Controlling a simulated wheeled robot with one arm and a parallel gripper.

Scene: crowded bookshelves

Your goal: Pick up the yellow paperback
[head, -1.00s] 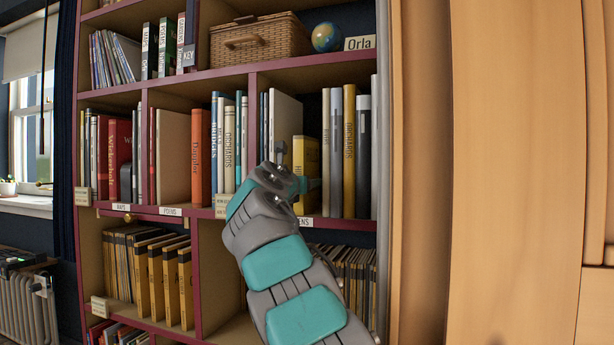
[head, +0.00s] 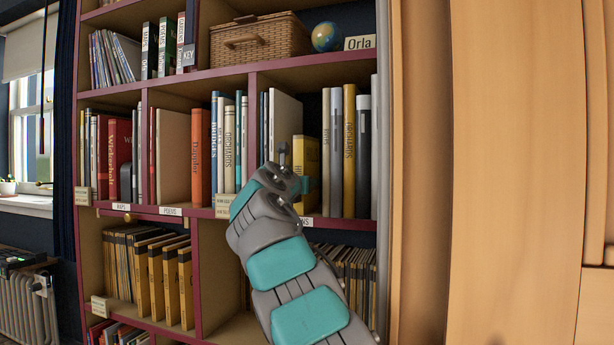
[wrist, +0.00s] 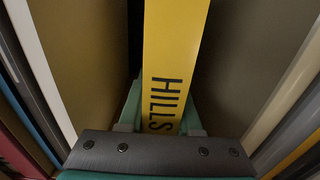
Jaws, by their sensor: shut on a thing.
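The yellow paperback (head: 308,160) stands upright on the middle shelf in the right compartment, partly hidden behind my arm in the head view. Its spine reads "HILLS" in the wrist view (wrist: 174,60). My gripper (wrist: 160,122) is shut on the lower part of this spine, with teal fingers on both sides of it. In the head view my gripper (head: 304,186) is at the book's lower front, and its fingertips are mostly hidden.
A tan book (head: 285,122) stands left of the paperback. To its right, past a dark gap, stand a thin pale book, a grey book (head: 336,150) and a thicker yellow book (head: 349,150). A shelf edge (head: 345,224) runs below, and a wooden panel (head: 500,150) is at the right.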

